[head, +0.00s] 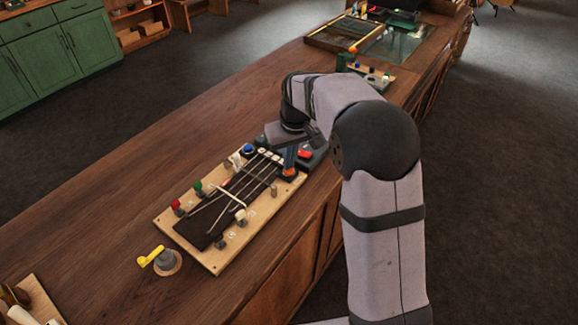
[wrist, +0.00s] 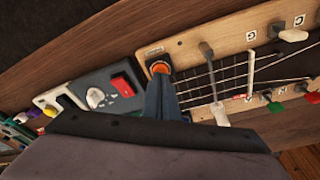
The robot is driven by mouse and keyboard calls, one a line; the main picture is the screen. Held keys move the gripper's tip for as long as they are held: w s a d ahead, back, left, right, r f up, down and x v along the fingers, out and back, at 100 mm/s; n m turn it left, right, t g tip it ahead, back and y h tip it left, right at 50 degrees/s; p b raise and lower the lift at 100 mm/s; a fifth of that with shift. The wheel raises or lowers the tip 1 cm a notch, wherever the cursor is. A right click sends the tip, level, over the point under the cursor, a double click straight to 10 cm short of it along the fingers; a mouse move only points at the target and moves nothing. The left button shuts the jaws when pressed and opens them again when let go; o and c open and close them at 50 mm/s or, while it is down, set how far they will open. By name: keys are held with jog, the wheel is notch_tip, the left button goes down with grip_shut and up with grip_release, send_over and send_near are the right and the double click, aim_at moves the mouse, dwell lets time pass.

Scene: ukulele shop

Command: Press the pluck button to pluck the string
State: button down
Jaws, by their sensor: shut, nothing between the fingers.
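A wooden board with strings (head: 222,262) lies on the bench, and its near edge also shows in the wrist view (wrist: 195,42). A round orange button in a dark housing (wrist: 159,67) sits at the board's corner; it also shows in the head view (head: 289,172). Its small label is too small to read. My gripper (wrist: 162,84) is shut and empty, with its fingertips at the orange button and covering its lower part. I cannot tell whether they touch it. In the head view my gripper (head: 290,160) points down at that corner.
A grey box with a red switch (wrist: 123,85) and a white knob stands beside the board. A blue button (head: 248,149) and several coloured tuning pegs stand up from the board.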

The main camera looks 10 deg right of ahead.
notch_tip(320, 180, up, 7)
jog(key=p, duration=0.5)
jog(key=shift+f, duration=0.2)
jog(key=shift+w, duration=0.1)
dwell(0.6)
jog(key=shift+m+g, duration=0.4)
jog(key=shift+m, duration=0.3)
jog(key=s+f, duration=0.2)
jog(key=f, duration=0.1)
jog(key=s+f, duration=0.2)
jog(key=shift+d+f, duration=0.1)
jog(key=shift+d, duration=0.25)
jog(key=shift+g, duration=0.7)
jog(key=s+f, duration=0.1)
jog(key=s, duration=0.1)
jog(key=s+f, duration=0.1)
jog(key=s, duration=0.2)
jog(key=s+d+f, duration=0.1)
jog(key=s, duration=0.1)
jog(key=shift+s+f, duration=0.25)
jog(key=shift+s, duration=0.05)
jog(key=s+d+r, duration=0.1)
jog(key=s+d, duration=0.1)
jog(key=s, duration=0.6)
jog(key=s+d+r+m, duration=0.1)
jog(key=s, duration=0.7)
jog(key=shift+s+d+r+m+h, duration=0.25)
jog(key=shift+d+r+m+h, duration=0.05)
jog(key=shift+d+r, duration=0.1)
